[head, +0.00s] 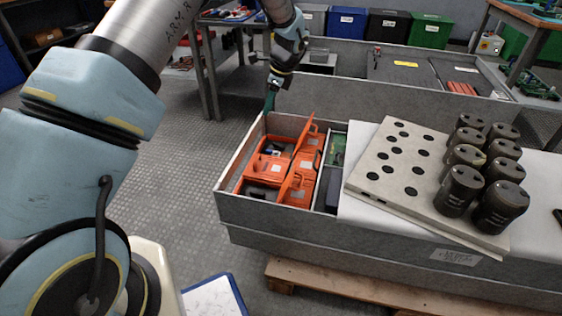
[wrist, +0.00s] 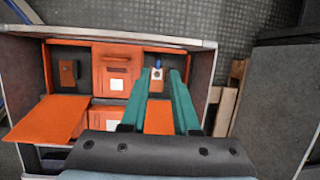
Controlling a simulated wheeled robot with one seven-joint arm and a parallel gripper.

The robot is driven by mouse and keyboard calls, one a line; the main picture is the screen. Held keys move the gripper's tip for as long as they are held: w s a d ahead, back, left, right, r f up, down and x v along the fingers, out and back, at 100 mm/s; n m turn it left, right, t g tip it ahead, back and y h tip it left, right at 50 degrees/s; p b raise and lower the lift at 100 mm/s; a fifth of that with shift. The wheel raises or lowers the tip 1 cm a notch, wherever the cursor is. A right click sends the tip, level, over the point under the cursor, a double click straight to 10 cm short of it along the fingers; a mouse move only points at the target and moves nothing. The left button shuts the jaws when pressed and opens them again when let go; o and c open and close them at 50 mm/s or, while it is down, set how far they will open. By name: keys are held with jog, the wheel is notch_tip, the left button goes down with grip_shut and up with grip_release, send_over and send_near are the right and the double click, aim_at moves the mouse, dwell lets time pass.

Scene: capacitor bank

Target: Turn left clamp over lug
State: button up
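My gripper (head: 270,99) has green fingers and hangs above the far left corner of a grey crate in the head view. In the wrist view the fingers of my gripper (wrist: 162,74) are apart, with nothing visibly held between them. A small silver-and-blue fitting (wrist: 157,69) shows between and beyond the fingertips, on a brown block in an orange case. A similar brown block with a small pale spot (wrist: 68,72) sits in the orange case at the left. Which of these parts is the clamp or the lug I cannot tell.
Orange cases (head: 264,168) with raised lids fill the left of the grey crate (head: 231,207). A pale perforated plate (head: 377,160) bears several dark cylinders (head: 455,190) at the right. Another grey crate (head: 340,99) stands behind. Floor to the left is open.

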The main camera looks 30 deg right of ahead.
aim_at(280, 145)
jog(key=s+d+f+m+b, duration=0.2)
jog(key=d+f+m+b, duration=0.15)
jog(key=d+f, duration=0.4)
jog(key=shift+t, duration=0.4)
jog(key=x, duration=0.3)
jog(key=b+x, duration=0.1)
jog(key=x, duration=0.3)
jog(key=b+x, duration=0.1)
jog(key=x, duration=0.2)
jog(key=shift+a+f, duration=0.25)
jog(key=shift+a, duration=0.05)
grip_shut()
